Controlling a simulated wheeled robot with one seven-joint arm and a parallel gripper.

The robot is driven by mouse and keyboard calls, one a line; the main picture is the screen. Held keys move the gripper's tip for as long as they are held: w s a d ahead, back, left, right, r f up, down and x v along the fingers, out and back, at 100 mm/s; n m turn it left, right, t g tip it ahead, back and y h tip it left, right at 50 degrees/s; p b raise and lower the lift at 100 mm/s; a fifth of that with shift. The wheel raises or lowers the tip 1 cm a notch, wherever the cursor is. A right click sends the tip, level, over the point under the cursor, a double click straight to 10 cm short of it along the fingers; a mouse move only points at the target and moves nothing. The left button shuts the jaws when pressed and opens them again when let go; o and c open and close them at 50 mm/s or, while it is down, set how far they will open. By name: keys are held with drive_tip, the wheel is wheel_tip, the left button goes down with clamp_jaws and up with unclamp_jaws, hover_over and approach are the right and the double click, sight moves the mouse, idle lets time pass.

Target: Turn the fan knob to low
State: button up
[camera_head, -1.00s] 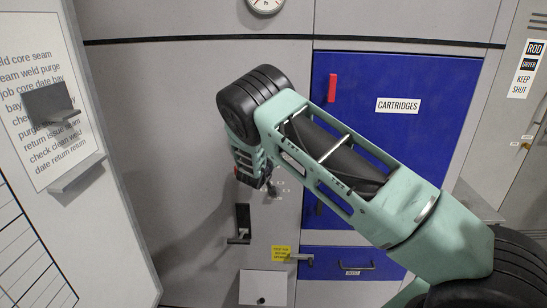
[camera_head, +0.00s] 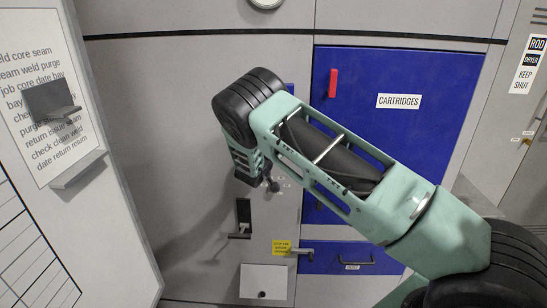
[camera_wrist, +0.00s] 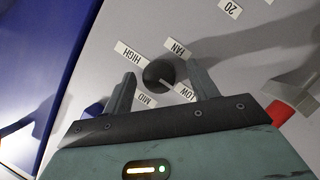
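The fan knob (camera_wrist: 158,73) is a dark round knob on a grey panel, in the middle of the wrist view. Labels stand around it: FAN (camera_wrist: 177,47), HIGH (camera_wrist: 130,53), MID (camera_wrist: 147,100) and LOW (camera_wrist: 181,92). Where the knob points is hard to tell. My gripper (camera_wrist: 162,71) is open, with one finger on each side of the knob and gaps visible between fingers and knob. In the head view my gripper (camera_head: 258,178) is at the grey panel, and its own wrist partly hides the knob area.
A blue CARTRIDGES door (camera_head: 440,150) with a red handle (camera_head: 333,83) is to the right. Below are a lever handle (camera_head: 240,235), a yellow label (camera_head: 282,247) and a white box (camera_head: 263,282). A red-and-grey handle (camera_wrist: 290,95) shows at the wrist view's right.

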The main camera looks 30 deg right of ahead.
drive_tip(key=shift+a+r, duration=0.1)
drive_tip(key=shift+a, duration=0.05)
drive_tip(key=b+v, duration=0.5)
drive_tip(key=v, duration=1.2)
drive_tip(key=shift+s+b, duration=0.2)
drive_tip(key=shift+b, duration=0.15)
